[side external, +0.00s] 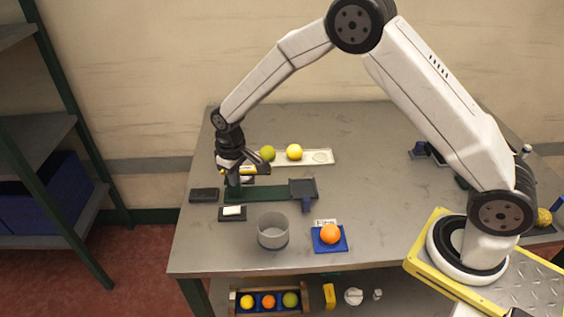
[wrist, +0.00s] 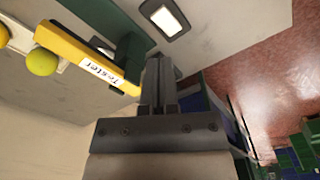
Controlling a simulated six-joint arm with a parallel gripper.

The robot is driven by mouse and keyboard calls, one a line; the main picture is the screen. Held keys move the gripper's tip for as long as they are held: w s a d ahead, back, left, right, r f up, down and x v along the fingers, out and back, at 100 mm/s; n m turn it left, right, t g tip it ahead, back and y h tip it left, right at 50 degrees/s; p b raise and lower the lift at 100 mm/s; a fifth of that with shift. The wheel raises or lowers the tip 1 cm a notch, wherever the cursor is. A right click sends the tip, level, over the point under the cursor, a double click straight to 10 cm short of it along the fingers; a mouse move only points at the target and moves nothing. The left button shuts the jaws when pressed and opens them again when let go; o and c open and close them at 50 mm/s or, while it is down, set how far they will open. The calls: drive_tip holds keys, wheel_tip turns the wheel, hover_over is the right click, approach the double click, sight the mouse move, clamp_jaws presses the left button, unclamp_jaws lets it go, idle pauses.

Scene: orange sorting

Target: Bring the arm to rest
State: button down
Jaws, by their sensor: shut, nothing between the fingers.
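My gripper (side external: 232,182) is at the left part of the table in the side external view, pointing down over a dark green device. In the wrist view its fingers (wrist: 158,62) are together with nothing between them. A yellow tester (wrist: 85,58) with a label reading "Tester" lies close beside the fingers; in the side external view its yellow part (side external: 256,170) shows just right of the gripper. I cannot tell whether they touch. An orange (side external: 330,233) sits on a blue pad at the front of the table.
A white tray (side external: 321,157) holds a green and a yellow fruit behind the device. A grey cup (side external: 272,232) stands at the front, left of the orange. A small dark pad with a white top (side external: 232,211) lies below the gripper. Free table lies right of centre.

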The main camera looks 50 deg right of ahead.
drive_tip(key=s+d+r+m, duration=0.1)
drive_tip(key=s+d+r, duration=0.1)
drive_tip(key=s, duration=0.5)
drive_tip(key=s+d+r+t, duration=0.1)
drive_tip(key=s+d+r, duration=0.2)
drive_tip(key=s, duration=0.5)
drive_tip(key=s+d+r+m+t, duration=0.1)
drive_tip(key=s+d+r, duration=0.2)
drive_tip(key=s, duration=0.4)
drive_tip(key=shift+s+d+r+m, duration=0.15)
drive_tip(key=shift+d+m, duration=0.15)
drive_tip(key=shift+d, duration=0.1)
